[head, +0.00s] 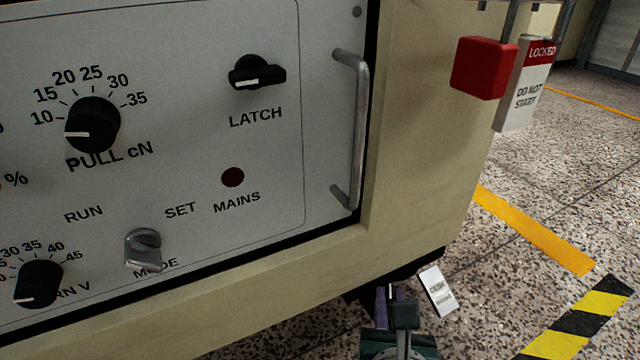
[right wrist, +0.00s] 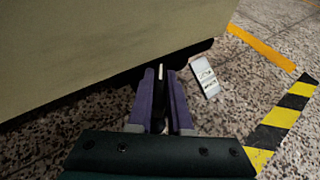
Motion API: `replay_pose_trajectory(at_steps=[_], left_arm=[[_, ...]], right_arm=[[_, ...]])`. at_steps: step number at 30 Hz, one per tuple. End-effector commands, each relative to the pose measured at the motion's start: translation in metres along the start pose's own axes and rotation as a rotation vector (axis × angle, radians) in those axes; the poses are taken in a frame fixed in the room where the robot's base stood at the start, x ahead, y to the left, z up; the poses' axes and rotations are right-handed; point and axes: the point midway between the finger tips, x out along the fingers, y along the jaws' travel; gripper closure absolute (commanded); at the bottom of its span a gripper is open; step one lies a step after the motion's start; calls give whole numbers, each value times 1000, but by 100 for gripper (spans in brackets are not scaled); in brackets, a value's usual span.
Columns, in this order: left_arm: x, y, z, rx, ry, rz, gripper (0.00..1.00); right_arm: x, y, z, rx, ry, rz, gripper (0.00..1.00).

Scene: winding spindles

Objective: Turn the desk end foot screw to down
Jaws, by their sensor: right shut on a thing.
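My right gripper (head: 390,298) is at the lower right corner of the cream machine, near the floor. In the right wrist view its two purple fingers (right wrist: 162,88) are closed on a narrow dark piece with a white mark (right wrist: 160,72), which seems to be the foot screw. The fingers hide most of it, and I cannot tell which way it is turned. A small white label (head: 438,291) lies on the floor just right of the gripper; its print is too small to read fully. My left gripper is not in view.
The cream housing (head: 415,130) overhangs close to the gripper. Its panel carries a metal handle (head: 360,130) and several knobs. A red padlock (head: 484,68) and a "LOCKED" tag (head: 524,85) hang at the upper right. The speckled floor on the right is clear, with yellow-black tape (head: 580,318).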

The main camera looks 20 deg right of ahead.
Motion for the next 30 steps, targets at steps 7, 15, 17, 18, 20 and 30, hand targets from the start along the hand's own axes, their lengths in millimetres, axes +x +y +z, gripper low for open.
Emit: replay_pose_trajectory(at_steps=[7, 15, 17, 18, 20, 30], left_arm=[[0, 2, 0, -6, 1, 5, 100], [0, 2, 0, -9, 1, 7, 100], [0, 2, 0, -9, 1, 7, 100], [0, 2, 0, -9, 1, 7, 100], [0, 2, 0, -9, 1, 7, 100], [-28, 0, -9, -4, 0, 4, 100]], right_arm=[[0, 0, 0, -1, -1, 0, 79], [0, 0, 0, 0, -1, 1, 52], [0, 0, 0, 0, -1, 1, 52], [0, 0, 0, 0, -1, 1, 52], [0, 0, 0, 0, -1, 1, 52], [-45, 0, 5, -1, 4, 3, 52]])
